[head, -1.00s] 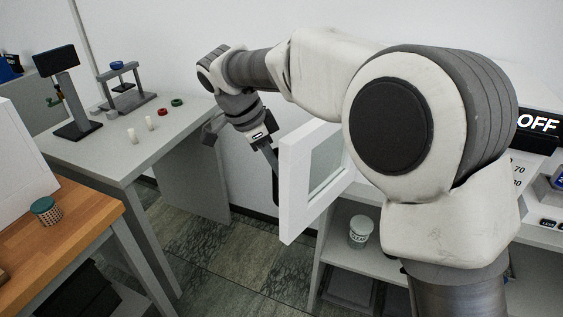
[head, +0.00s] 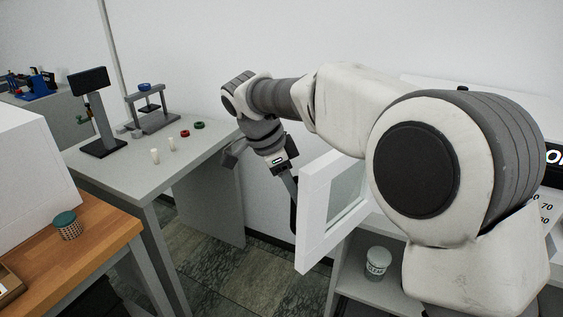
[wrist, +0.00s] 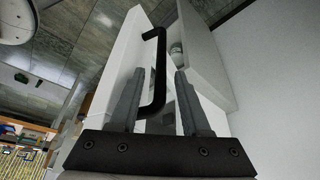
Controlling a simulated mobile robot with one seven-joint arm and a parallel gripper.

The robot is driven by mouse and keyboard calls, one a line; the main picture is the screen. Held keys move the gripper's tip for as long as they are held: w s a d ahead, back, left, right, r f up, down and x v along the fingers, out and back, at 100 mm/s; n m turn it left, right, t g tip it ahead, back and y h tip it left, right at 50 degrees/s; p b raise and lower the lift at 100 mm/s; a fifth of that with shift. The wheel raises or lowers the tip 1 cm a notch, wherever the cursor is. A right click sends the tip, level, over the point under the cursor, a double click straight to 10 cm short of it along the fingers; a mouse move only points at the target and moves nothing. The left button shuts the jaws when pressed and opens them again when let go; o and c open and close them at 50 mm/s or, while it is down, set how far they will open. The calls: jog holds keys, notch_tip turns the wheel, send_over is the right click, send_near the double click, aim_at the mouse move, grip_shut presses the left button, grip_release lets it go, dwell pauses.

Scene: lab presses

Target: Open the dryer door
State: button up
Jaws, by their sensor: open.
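The dryer door (head: 313,212), a white frame with a glass window, stands swung out from the dryer, whose body is mostly hidden behind my arm. A black bar handle (wrist: 160,48) is on the door's face in the wrist view. My gripper (wrist: 159,71) is open, with one finger on each side of the handle's lower part in that view. I cannot tell whether either finger touches it. In the head view my gripper (head: 288,186) points down just left of the door.
A grey table (head: 150,187) with small presses stands at the left. A wooden-topped bench (head: 105,233) with a teal-lidded jar (head: 66,226) is at the near left. A white tub (head: 377,263) sits on a shelf below the door. Bare floor lies between.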

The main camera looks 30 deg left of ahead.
jog(key=p+v, duration=0.4)
jog(key=v, duration=1.2)
jog(key=shift+r, duration=0.35)
jog(key=shift+s, duration=0.15)
